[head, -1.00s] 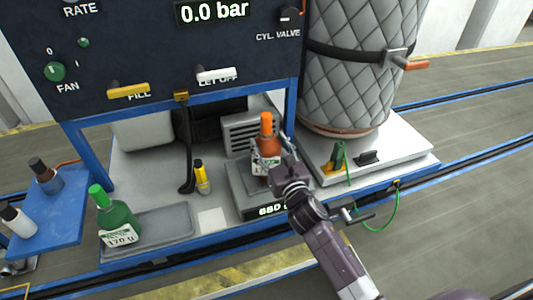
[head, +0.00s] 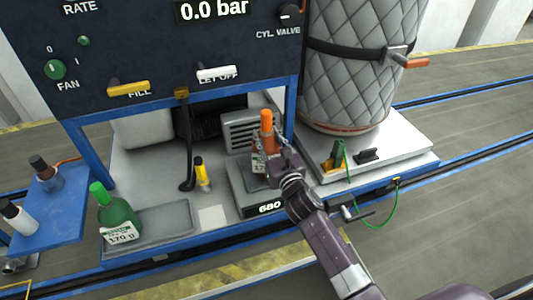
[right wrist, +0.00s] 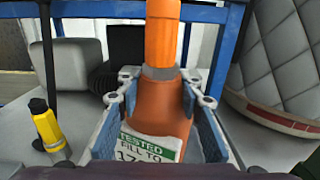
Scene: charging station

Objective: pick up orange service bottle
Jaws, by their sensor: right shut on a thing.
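The orange service bottle (head: 267,136) stands upright on the scale (head: 247,196), which reads 680. It has an orange cap and a white and green label. My right gripper (head: 277,157) comes from the front right and is shut on the bottle's body, partly hiding it in the head view. In the right wrist view the bottle (right wrist: 160,100) sits between the two blue-padded fingers, its label facing me. I cannot tell whether its base touches the scale. My left gripper is not in view.
A green bottle (head: 117,214) stands on a grey tray (head: 165,227) at left. A yellow and black bottle (head: 202,175) stands behind. A blue side shelf (head: 62,205) holds two bottles. A quilted cylinder (head: 350,65) stands at right. The panel (head: 150,45) overhangs above.

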